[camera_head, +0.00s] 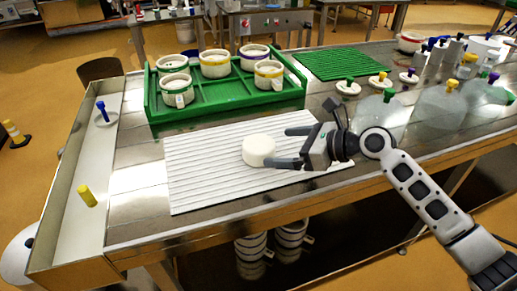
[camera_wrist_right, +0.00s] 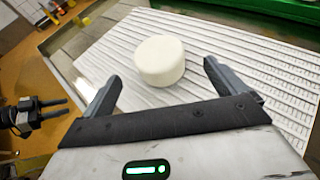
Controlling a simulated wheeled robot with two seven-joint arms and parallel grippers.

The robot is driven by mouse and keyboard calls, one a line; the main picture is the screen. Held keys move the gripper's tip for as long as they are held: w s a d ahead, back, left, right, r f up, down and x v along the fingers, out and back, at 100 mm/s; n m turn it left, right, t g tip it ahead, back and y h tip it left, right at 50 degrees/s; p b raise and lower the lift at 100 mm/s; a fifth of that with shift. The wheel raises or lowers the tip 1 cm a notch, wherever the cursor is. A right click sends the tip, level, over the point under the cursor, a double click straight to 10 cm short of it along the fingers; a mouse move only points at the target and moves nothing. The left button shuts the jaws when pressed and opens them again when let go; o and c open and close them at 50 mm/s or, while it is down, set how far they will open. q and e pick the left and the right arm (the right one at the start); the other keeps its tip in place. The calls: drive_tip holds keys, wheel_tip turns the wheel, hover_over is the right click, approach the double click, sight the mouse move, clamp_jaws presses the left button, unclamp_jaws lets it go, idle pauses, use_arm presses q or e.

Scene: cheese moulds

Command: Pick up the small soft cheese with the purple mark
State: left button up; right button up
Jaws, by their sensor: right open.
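A small white round cheese (camera_head: 259,151) lies on the white ribbed mat (camera_head: 205,155). It shows no purple mark in either view. My right gripper (camera_head: 287,147) is open, with its fingers pointing left towards the cheese from its right side. In the right wrist view the cheese (camera_wrist_right: 160,61) lies just ahead of the fingertips, roughly centred between them, and the jaws hold nothing. A dark two-pronged part (camera_wrist_right: 40,108) at the left edge of that view looks like my left gripper; its state is unclear. A mould with a purple rim (camera_head: 254,57) stands in the green tray.
The green tray (camera_head: 215,108) behind the mat holds several white moulds with coloured rims. Coloured-knob lids (camera_head: 348,87) and clear domes (camera_head: 440,108) stand at the right. A side trough (camera_head: 75,217) holds a yellow (camera_head: 87,196) and a blue piece (camera_head: 102,111). The mat's left part is clear.

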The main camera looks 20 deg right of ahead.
sight(269, 146)
drive_tip(key=x, duration=0.6)
drive_tip(key=shift+w+a, duration=0.1)
drive_tip(key=shift+a, duration=0.15)
drive_tip(key=shift+c, duration=0.3)
drive_tip(key=c, duration=0.8)
